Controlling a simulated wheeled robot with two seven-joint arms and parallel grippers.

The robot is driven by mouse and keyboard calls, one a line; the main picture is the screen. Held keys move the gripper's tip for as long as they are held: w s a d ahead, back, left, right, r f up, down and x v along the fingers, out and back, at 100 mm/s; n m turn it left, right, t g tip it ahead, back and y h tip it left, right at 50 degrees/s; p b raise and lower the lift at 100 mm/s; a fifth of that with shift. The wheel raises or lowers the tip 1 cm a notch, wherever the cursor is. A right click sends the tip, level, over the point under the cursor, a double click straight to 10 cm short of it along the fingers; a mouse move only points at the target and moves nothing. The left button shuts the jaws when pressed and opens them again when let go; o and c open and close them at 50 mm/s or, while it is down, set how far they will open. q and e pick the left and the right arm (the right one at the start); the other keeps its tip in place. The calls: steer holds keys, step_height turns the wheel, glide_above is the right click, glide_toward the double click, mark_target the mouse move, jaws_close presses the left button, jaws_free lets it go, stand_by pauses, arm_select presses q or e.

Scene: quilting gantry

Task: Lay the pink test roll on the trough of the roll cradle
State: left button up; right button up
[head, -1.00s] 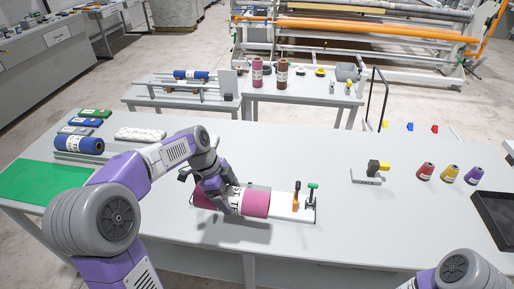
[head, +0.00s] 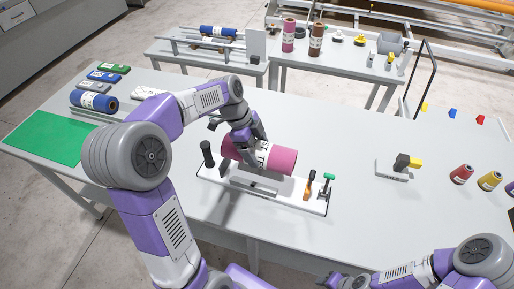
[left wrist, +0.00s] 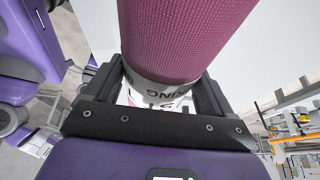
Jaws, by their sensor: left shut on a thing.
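The pink test roll (head: 283,161) has a white printed band and lies roughly level. My left gripper (head: 252,148) is shut around it at the band. The left wrist view shows the roll (left wrist: 183,35) between the two fingers (left wrist: 158,100). Below it in the head view is a long white-based fixture (head: 312,205), which appears to be the roll cradle, with a grey front plate (head: 252,187). The roll overlaps the fixture's back part, hiding most of any trough; I cannot tell whether they touch. My right arm shows at the lower right; its gripper is not clearly visible.
The fixture carries a black post (head: 207,153), an orange-handled part (head: 310,187) and a green-handled part (head: 328,180). A blue roll (head: 94,102) and green mat (head: 50,137) lie left. A black-and-yellow tool (head: 403,162) stands right.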

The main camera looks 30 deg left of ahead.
arm_select(q)
steer(key=shift+f, duration=0.1)
steer(key=shift+f+b, duration=4.1)
steer(key=shift+f, duration=0.6)
steer(key=shift+f, duration=0.25)
steer(key=o, duration=1.1)
steer(key=p+v, duration=0.2)
steer(key=v, duration=0.5)
steer(key=shift+s+a+r, duration=0.1)
steer(key=shift+a+r, duration=0.05)
steer(key=shift+r, duration=0.1)
